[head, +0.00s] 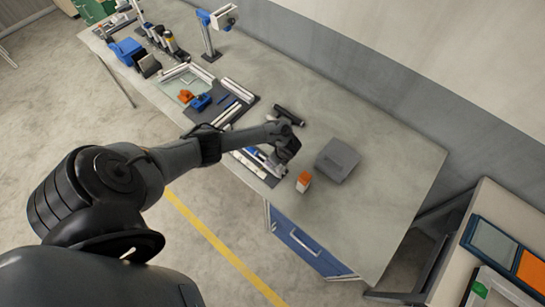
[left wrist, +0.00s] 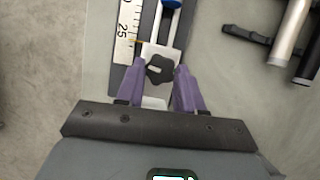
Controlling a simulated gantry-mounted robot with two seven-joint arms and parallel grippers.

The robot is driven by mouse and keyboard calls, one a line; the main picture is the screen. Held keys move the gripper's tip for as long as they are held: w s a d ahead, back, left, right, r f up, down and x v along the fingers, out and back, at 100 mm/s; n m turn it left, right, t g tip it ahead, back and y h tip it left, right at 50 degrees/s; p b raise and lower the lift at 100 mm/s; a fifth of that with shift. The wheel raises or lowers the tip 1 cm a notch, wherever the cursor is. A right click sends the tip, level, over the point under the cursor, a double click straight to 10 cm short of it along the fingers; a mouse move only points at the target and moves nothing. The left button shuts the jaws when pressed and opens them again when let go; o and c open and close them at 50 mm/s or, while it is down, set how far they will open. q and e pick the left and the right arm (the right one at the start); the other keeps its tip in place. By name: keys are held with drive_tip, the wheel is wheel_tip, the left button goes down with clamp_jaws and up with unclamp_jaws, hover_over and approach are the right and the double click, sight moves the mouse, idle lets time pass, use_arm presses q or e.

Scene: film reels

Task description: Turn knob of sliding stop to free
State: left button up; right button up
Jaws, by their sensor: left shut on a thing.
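The sliding stop is a pale plate (left wrist: 151,52) on a rail beside a white scale marked 25 (left wrist: 125,40), seen in the left wrist view. Its black star-shaped knob (left wrist: 160,69) sits between the purple fingers of my left gripper (left wrist: 160,73). The fingers are shut on the knob. In the head view my left gripper (head: 282,158) is over the near edge of the bench, at the right end of the rail, and hides the knob. A blue part (left wrist: 172,3) lies further along the rail. My right gripper is in neither view.
A grey box (head: 337,160) and an orange-and-white small box (head: 304,181) stand on the bench right of my gripper. Dark and silver cylinders (left wrist: 290,32) lie close by. Blue and orange clamps (head: 200,101) and tools lie further left. The bench's right end is clear.

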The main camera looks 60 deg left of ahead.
use_arm(q)
drive_tip(key=shift+n+g, duration=0.3)
drive_tip(key=shift+n, duration=0.6)
drive_tip(key=o, duration=1)
drive_tip(key=shift+a, duration=0.1)
drive_tip(key=shift+o, duration=0.2)
drive_tip(key=p+v, duration=0.4)
drive_tip(key=v, duration=0.7)
